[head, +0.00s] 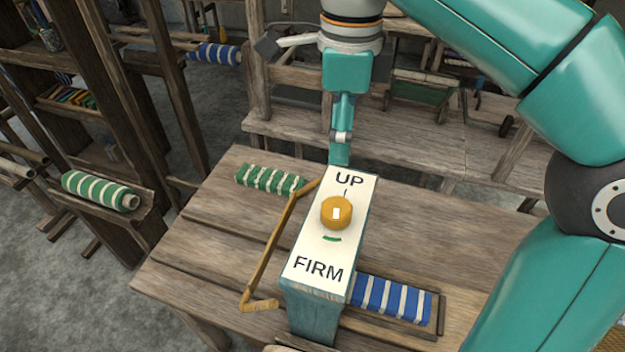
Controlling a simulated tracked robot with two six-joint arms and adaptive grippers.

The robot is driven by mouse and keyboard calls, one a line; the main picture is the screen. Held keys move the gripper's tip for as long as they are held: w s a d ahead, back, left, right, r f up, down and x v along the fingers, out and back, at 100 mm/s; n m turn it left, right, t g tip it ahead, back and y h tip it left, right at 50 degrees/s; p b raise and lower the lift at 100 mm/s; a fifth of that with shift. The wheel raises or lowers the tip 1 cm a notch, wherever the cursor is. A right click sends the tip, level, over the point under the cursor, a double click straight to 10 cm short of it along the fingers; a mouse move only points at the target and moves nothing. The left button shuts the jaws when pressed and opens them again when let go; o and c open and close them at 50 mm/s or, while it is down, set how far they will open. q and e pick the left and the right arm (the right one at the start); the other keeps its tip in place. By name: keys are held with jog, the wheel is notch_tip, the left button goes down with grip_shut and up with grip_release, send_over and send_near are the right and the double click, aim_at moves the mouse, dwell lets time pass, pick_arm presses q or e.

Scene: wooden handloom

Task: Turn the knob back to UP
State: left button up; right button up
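The orange-yellow knob (336,212) sits on the white sloped face of a panel box (318,248), between the word UP at the top and FIRM at the bottom. The knob has a small white mark on its front; I cannot tell for sure which word it points at. A thin line shows above the knob and a short green arc below it. My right gripper (340,152) points down just beyond the UP end of the panel, apart from the knob. Its fingers are seen edge-on, so their opening is unclear. My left gripper is out of view.
A wooden table (210,240) carries the box. A green-and-white striped roll (270,179) and a bent wooden handle (272,250) lie left of it. A blue-and-white roll (392,299) lies right. Loom frames stand behind. My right arm fills the right side.

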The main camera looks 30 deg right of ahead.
jog(key=b, duration=0.1)
send_near(337, 206)
notch_tip(337, 206, down, 11)
jog(key=shift+s+r+b, duration=0.1)
jog(key=shift+r+b, duration=0.1)
jog(key=shift+b, duration=0.25)
jog(key=c, duration=1.1)
jog(key=shift+c, duration=0.2)
